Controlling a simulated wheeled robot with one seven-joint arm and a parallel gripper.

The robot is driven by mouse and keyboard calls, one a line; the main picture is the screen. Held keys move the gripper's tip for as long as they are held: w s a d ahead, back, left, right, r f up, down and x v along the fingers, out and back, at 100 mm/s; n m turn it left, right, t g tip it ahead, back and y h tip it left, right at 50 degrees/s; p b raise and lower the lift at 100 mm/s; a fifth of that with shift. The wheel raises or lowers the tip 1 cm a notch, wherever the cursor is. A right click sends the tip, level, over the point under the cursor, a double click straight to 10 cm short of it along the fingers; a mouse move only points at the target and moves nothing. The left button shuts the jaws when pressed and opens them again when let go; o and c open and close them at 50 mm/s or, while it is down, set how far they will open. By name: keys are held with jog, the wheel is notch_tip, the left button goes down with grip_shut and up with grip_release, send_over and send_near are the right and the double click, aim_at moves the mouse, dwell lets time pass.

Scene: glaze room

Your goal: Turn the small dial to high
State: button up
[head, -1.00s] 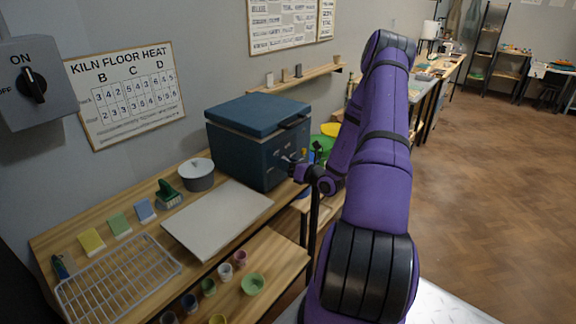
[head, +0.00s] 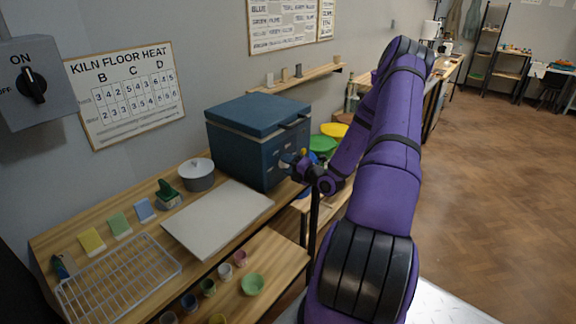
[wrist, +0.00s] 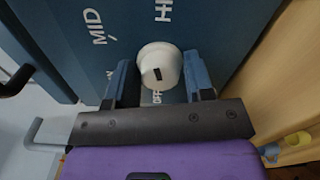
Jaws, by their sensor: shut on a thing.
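The blue kiln (head: 243,150) stands on the wooden bench, and my gripper (head: 297,165) is at its front face. In the wrist view, a small round cream dial (wrist: 161,56) sits on the kiln's blue panel (wrist: 215,30). My gripper (wrist: 159,72) is shut on this dial, one finger on each side of it. The dial has a dark mark on its face, on the side towards my gripper. The word MID is up and left of the dial. A word starting with HI, cut by the frame, is above it. Another word below is partly hidden.
A white board (head: 218,222), a lidded grey pot (head: 197,174) and a wire rack (head: 118,282) are on the bench left of the kiln. Green and yellow round things lie behind my arm. A wall switch box (head: 35,82) hangs at far left. The floor at right is clear.

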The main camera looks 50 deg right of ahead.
jog(key=shift+s+f+m, duration=0.1)
jog(key=shift+m, duration=1.2)
jog(key=o, duration=0.8)
jog(key=shift+c, duration=0.2)
jog(key=s, duration=1)
jog(key=shift+s+d, duration=0.35)
jog(key=shift+d, duration=0.05)
